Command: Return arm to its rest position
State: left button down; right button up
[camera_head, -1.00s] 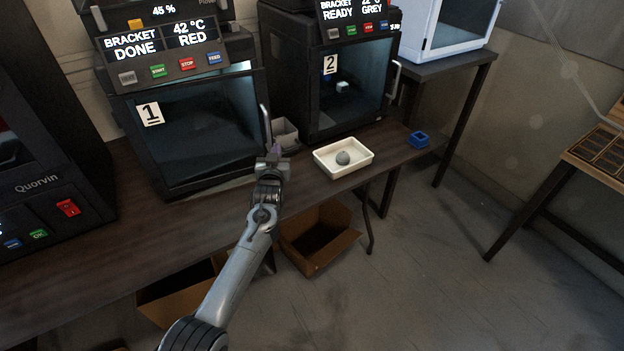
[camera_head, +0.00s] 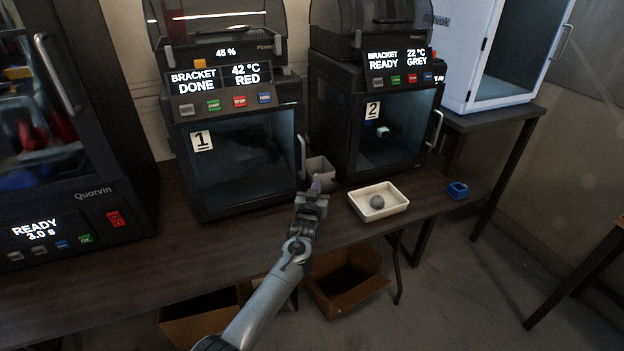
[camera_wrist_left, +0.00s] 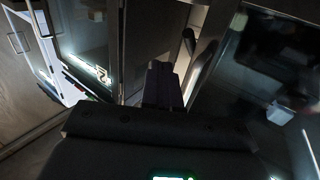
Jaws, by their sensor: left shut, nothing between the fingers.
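My left gripper (camera_head: 316,184) is shut and empty. In the head view it is held out over the front part of the workbench (camera_head: 120,240), in front of the gap between printer 1 (camera_head: 245,165) and printer 2 (camera_head: 395,140). In the left wrist view the dark fingers (camera_wrist_left: 162,85) are together, pointing up the picture. My right gripper is not in view.
A white tray (camera_head: 356,207) with a grey round object (camera_head: 377,202) sits right of my gripper. A small blue box (camera_head: 457,189) is further right. Cardboard boxes (camera_head: 345,290) stand on the floor below. Printer 1 has a vertical door handle (camera_head: 302,155) near my gripper. The bench's left front is clear.

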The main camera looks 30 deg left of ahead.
pick_arm(q)
jog(key=s+d+p, duration=0.2)
jog(key=s+d, duration=0.3)
jog(key=d, duration=0.4)
jog(key=s+f+m+g+h+p, duration=0.1)
jog(key=s+f+g, duration=0.1)
jog(key=s+f, duration=0.35)
jog(key=s+f+g+h+p, duration=0.1)
jog(key=s+f+g+h, duration=0.1)
jog(key=s, duration=0.6)
jog(key=s+f+m+g+h+p, duration=0.1)
jog(key=s+f+g, duration=0.1)
jog(key=s+f, duration=0.35)
jog(key=s+d+r+m+g+p, duration=0.1)
jog(key=s+r+g, duration=0.15)
jog(key=s, duration=0.85)
jog(key=s+d+r+m+g+h+p, duration=0.1)
jog(key=s+g, duration=0.2)
jog(key=s, duration=0.8)
jog(key=s+d+r+m+g+p, duration=0.1)
jog(key=s+r+g, duration=0.15)
jog(key=s, duration=0.75)
notch_tip(320, 180, up, 37)
jog(key=p, duration=3.7)
jog(key=shift+w+a+r+p, duration=0.2)
jog(key=shift+w+a+p, duration=0.05)
jog(key=shift+p, duration=0.05)
